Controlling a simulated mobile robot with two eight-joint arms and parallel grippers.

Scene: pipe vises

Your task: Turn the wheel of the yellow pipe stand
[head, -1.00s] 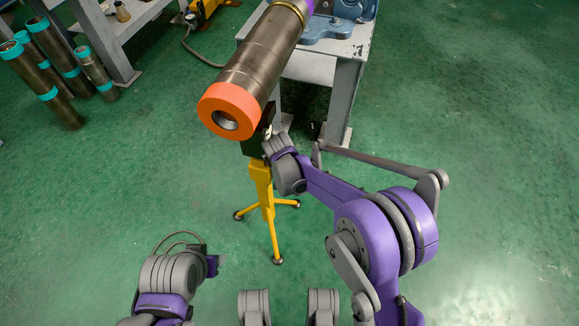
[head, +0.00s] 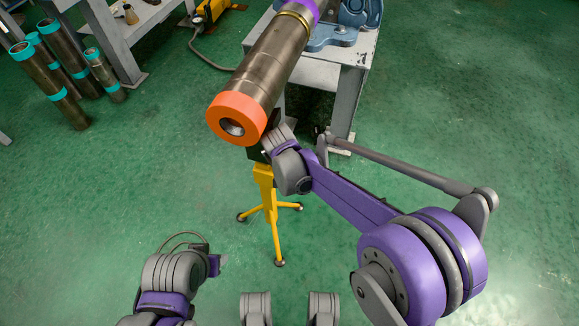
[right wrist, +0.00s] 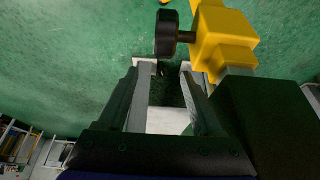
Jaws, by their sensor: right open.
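The yellow pipe stand (head: 265,195) stands on tripod legs under the front end of a long metal pipe (head: 262,68) with an orange end ring (head: 237,117). Its wheel is hidden in the head view. In the right wrist view a black wheel (right wrist: 166,33) sits on a short shaft beside the stand's yellow body (right wrist: 222,42). My right gripper (right wrist: 170,72) is open and empty, its fingertips just short of the wheel. In the head view its fingers are hidden at the pipe. My left wrist shows at the bottom left; its gripper (head: 221,261) is too unclear to read.
A grey workbench (head: 345,75) with a blue vise (head: 340,35) stands behind the pipe. Several pipes with teal rings (head: 58,93) stand on the floor at the left. The green floor around the tripod is clear.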

